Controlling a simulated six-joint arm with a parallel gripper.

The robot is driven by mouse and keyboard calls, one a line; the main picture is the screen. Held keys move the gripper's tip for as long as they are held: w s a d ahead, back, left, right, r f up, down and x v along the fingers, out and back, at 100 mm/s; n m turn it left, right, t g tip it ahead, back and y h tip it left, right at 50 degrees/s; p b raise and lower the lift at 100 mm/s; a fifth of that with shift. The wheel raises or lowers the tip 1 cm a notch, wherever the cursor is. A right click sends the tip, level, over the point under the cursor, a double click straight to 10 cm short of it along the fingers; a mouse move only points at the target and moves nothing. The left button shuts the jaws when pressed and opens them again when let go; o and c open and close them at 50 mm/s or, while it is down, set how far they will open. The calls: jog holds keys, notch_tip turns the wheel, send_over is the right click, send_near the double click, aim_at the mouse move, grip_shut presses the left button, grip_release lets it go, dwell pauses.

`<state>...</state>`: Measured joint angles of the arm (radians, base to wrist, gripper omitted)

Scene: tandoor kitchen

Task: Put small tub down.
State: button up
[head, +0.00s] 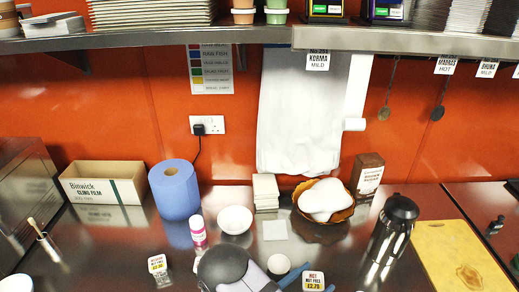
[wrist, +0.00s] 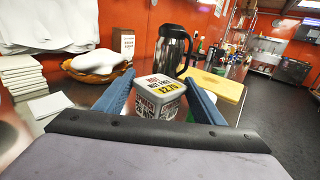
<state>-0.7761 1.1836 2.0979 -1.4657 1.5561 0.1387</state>
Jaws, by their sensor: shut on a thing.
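The small tub is pale with a printed label and a yellow price patch on top; it shows in the wrist view (wrist: 158,96) and at the bottom edge of the head view (head: 313,281). My gripper (wrist: 157,88) has its blue fingers on either side of the tub and is shut on it. The tub looks upright. Its base is hidden, so I cannot tell whether it touches the steel counter (head: 120,245). A similar tub with a label (head: 157,264) stands apart to the left in the head view.
A steel flask (head: 392,228) and yellow board (head: 462,258) stand right of my gripper. Behind are a basket (head: 338,213) with white cloth, a white tile (head: 274,230), a white bowl (head: 235,220) and a pink-labelled bottle (head: 198,231). A small white round cup (head: 278,264) is close by.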

aim_at(305, 274)
jog(key=shift+w+a+r+n+t+y, duration=0.9)
jog(key=shift+n+t+y, duration=0.2)
jog(key=shift+t+y, duration=0.15)
jog(key=shift+a+f+n+t+y, duration=0.1)
jog(key=shift+a+n+t+y, duration=0.05)
jog(key=shift+n+t+y, duration=0.45)
jog(key=f+b, duration=0.1)
jog(key=f, duration=0.1)
jog(key=s+d+f+n+y+b, duration=0.1)
jog(key=f+b, duration=0.1)
jog(key=f+t+y+b, duration=0.1)
jog(key=f, duration=0.1)
jog(key=shift+s+d+f+b, duration=0.1)
jog(key=shift+s+d+b, duration=0.25)
jog(key=shift+d+f, duration=0.2)
jog(key=shift+f, duration=0.05)
